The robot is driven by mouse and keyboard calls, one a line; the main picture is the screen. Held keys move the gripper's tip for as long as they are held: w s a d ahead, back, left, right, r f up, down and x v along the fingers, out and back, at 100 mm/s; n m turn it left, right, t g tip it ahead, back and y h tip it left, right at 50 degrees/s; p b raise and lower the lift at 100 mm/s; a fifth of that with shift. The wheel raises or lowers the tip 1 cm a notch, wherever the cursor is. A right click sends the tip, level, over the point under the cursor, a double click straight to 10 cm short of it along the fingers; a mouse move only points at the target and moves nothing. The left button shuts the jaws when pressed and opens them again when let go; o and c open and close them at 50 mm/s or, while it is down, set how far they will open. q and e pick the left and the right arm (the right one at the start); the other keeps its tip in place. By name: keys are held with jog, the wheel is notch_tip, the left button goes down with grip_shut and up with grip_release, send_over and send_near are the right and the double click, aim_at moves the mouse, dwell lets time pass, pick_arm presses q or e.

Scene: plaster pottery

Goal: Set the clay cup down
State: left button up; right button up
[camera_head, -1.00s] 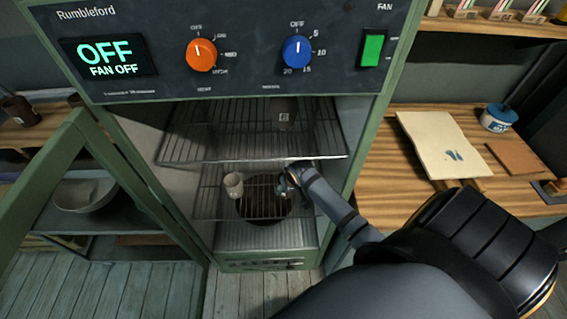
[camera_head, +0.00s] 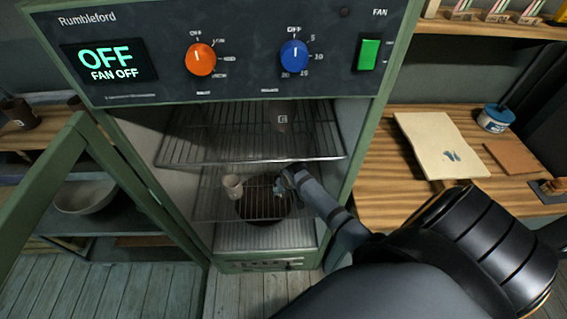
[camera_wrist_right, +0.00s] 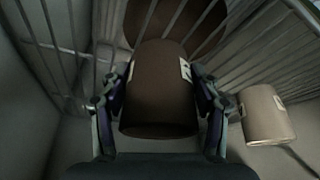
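The dark brown clay cup (camera_wrist_right: 158,95) with a white label sits between the fingers of my right gripper (camera_wrist_right: 160,100) in the wrist view. The fingers press close along both its sides. In the head view my right gripper (camera_head: 283,182) is inside the cabinet at the lower rack (camera_head: 212,205), and I cannot make out the held cup there. Whether its base touches the rack is unclear. A light cup (camera_head: 233,186) stands on the lower rack left of the gripper; it also shows in the wrist view (camera_wrist_right: 266,114). My left gripper is not in view.
The upper rack (camera_head: 200,145) is above my gripper, with another dark labelled cup (camera_head: 282,118) toward its back. A dark round shape (camera_head: 258,208) lies beneath the lower rack. The cabinet door (camera_head: 40,195) stands open on the left. A wooden bench (camera_head: 390,180) is at right.

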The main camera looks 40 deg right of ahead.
jog(key=shift+o, duration=1)
jog(key=shift+r, duration=0.15)
jog(key=shift+v, duration=1.15)
jog(key=s+a+b, duration=0.1)
jog(key=s, duration=1.1)
jog(key=shift+a+r, duration=0.3)
jog(key=shift+a, duration=0.1)
